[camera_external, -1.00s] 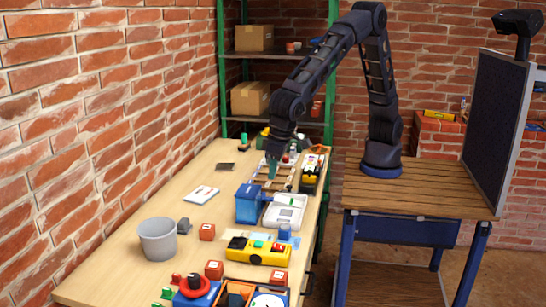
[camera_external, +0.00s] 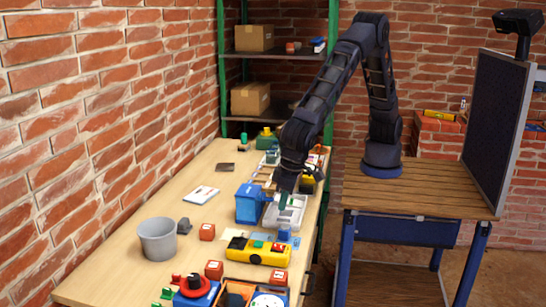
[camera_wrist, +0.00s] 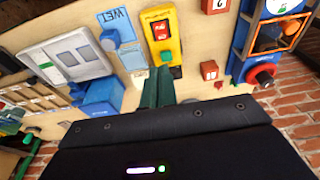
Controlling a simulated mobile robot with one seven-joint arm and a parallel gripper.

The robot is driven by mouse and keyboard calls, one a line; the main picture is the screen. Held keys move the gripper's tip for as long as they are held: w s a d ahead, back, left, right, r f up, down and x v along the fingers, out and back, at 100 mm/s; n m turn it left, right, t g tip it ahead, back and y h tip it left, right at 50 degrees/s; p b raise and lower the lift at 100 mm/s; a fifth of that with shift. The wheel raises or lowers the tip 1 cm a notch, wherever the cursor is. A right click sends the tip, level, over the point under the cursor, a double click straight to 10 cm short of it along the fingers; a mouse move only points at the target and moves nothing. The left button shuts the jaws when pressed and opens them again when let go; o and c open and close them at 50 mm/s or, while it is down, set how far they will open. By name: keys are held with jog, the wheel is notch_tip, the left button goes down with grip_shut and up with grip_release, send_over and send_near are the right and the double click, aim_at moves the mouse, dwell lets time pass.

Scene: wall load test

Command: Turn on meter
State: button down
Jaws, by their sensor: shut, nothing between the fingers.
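A yellow device (camera_external: 257,251) with a green and a red part on its face lies on the table; I cannot tell for sure that it is the meter. It also shows in the wrist view (camera_wrist: 174,30), just beyond my fingertips. My gripper (camera_wrist: 160,72) is shut and empty, its green fingers together. In the external view my gripper (camera_external: 283,203) is over the white tray (camera_external: 271,221), behind the yellow device and apart from it. The tray is partly hidden by my gripper.
A blue bin (camera_external: 248,205) stands left of the tray. A small blue block (camera_external: 284,233) lies between the tray and the yellow device. Red blocks (camera_external: 207,232), a grey bucket (camera_external: 157,240) and a blue device with a red knob (camera_external: 195,287) are nearby. The table's left middle has free room.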

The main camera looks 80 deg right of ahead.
aim_at(274, 243)
jog(key=f, duration=0.4)
jog(key=w+f, duration=0.1)
jog(key=f, duration=0.3)
jog(key=w+f, duration=0.1)
jog(key=f, duration=0.3)
jog(key=shift+w+f, duration=0.2)
jog(key=shift+w+f+g, duration=0.2)
jog(key=shift+f+g, duration=0.05)
jog(key=shift+g, duration=0.05)
jog(key=shift+s, duration=0.1)
jog(key=shift+s+r, duration=0.25)
jog(key=shift+s, duration=0.5)
notch_tip(274, 243, up, 14)
jog(key=s, duration=0.2)
jog(key=shift+s+f, duration=0.15)
jog(key=shift+s, duration=0.2)
